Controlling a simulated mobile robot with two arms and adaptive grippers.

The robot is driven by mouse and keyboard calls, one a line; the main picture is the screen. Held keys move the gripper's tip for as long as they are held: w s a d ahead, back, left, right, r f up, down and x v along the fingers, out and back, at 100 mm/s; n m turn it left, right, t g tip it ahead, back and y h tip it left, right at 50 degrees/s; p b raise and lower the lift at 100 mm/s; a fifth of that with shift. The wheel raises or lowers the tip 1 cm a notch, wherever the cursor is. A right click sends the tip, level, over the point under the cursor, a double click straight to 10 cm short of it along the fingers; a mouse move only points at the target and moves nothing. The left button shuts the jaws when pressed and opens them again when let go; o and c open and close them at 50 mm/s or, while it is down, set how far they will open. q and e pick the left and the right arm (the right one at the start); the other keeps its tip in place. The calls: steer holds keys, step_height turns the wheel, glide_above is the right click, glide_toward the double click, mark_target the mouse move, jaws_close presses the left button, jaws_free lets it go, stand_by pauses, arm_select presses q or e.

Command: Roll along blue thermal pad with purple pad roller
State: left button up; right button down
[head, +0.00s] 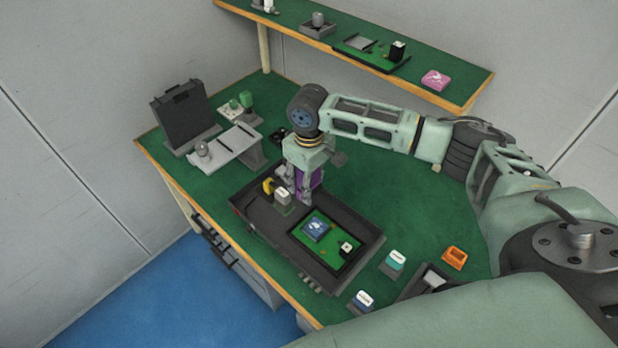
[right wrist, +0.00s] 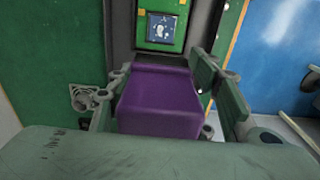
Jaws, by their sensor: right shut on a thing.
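The blue thermal pad (head: 316,228) lies on a green board (head: 312,246) set in a black tray (head: 354,262). The pad also shows in the right wrist view (right wrist: 163,28), beyond the roller. My right gripper (head: 304,196) is shut on the purple pad roller (head: 317,180) and points down over the tray's far part. In the right wrist view, the roller (right wrist: 160,103) sits between the two fingers. The roller is apart from the pad in the picture; whether it touches the tray cannot be told. My left gripper is not in view.
A yellow item (head: 268,186) and a grey block with a white top (head: 283,196) stand beside the gripper. Teal (head: 396,258), blue (head: 362,300) and orange (head: 455,257) pieces lie right of the tray.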

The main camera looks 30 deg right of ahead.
steer(key=shift+s+r+p, duration=0.1)
steer(key=shift+r+p, duration=0.05)
steer(key=shift+p, duration=0.35)
steer(key=shift+f, duration=0.3)
step_height(320, 180, down, 4)
steer(key=shift+r+b, duration=0.2)
steer(key=shift+b, duration=0.55)
steer(key=shift+f, duration=0.5)
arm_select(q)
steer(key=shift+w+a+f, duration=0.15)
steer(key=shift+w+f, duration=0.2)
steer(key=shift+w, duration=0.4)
